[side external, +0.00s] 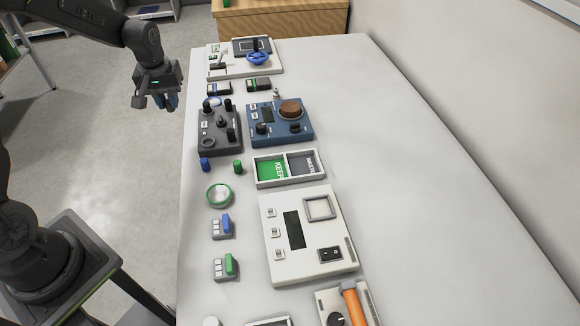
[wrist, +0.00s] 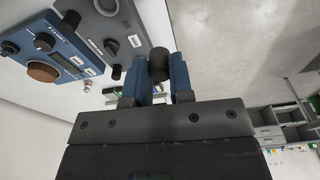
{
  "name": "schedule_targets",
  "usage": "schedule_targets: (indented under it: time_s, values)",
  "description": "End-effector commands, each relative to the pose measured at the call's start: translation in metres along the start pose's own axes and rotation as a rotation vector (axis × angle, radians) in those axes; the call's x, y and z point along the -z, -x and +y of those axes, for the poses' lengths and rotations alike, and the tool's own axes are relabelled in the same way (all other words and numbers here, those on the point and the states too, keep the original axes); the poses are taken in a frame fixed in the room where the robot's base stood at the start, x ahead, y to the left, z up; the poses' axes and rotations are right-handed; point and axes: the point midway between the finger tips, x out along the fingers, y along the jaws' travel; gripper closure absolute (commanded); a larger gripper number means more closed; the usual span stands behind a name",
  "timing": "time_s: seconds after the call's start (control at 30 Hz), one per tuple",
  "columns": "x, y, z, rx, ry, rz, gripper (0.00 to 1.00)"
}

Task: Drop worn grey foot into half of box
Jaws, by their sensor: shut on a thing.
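My gripper (side external: 168,103) is in the air off the left edge of the table, at the upper left of the side external view. In the wrist view its two blue fingers (wrist: 161,78) are shut on a dark grey cylindrical foot (wrist: 158,62), whose rounded end stands out between the fingertips. The foot cannot be made out clearly in the side external view. The white box (side external: 292,184) lies on the table to the lower right of my gripper, apart from it. Its left half is green and marked KEEP (side external: 268,169); its right half (side external: 304,164) is grey with lettering too small to read surely.
The white table (side external: 420,210) is clear along its right side. A dark grey device (side external: 219,140) and a blue device (side external: 294,131) stand behind the box. A green-rimmed dish (side external: 219,205) and a white panel (side external: 315,258) are nearer. Small blue (side external: 205,164) and green (side external: 238,167) cylinders stand left of the box.

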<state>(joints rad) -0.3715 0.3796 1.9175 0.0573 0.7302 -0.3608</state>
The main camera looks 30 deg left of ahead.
Motion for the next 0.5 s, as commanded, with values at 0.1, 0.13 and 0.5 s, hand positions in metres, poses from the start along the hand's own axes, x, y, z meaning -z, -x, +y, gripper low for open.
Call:
schedule_targets:
  time_s: [0.1,0.13,0.5]
  values:
    - [0.003,-0.007,0.055,-0.013,-0.114,-0.001,1.0]
    - [0.002,-0.009,0.069,-0.017,-0.143,-0.002,1.0]
    - [-0.047,-0.031,0.235,-0.056,-0.472,-0.001,1.0]
